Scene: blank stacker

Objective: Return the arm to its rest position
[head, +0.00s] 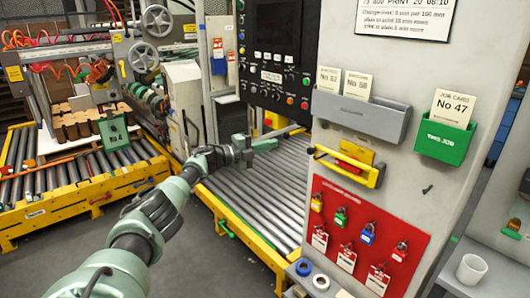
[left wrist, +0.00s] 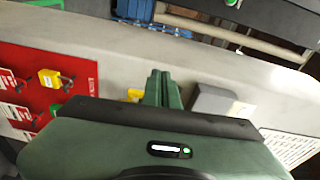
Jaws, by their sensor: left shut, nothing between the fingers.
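My left arm (head: 150,215) reaches in from the lower left of the head view. Its green left gripper (head: 268,145) is in front of the roller conveyor, left of the grey cabinet panel, and points to the right. In the left wrist view the two green fingers (left wrist: 160,78) are together with nothing between them. The grey panel (left wrist: 215,75) lies beyond the fingertips there; I cannot tell the exact gap. My right gripper is in neither view.
The cabinet panel carries a grey card holder (head: 362,116), a green holder (head: 444,140) with a No 47 card, a yellow handle (head: 345,166) and a red padlock board (head: 365,235). A control panel (head: 276,60) stands behind the gripper. The roller conveyor (head: 265,195) is bare.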

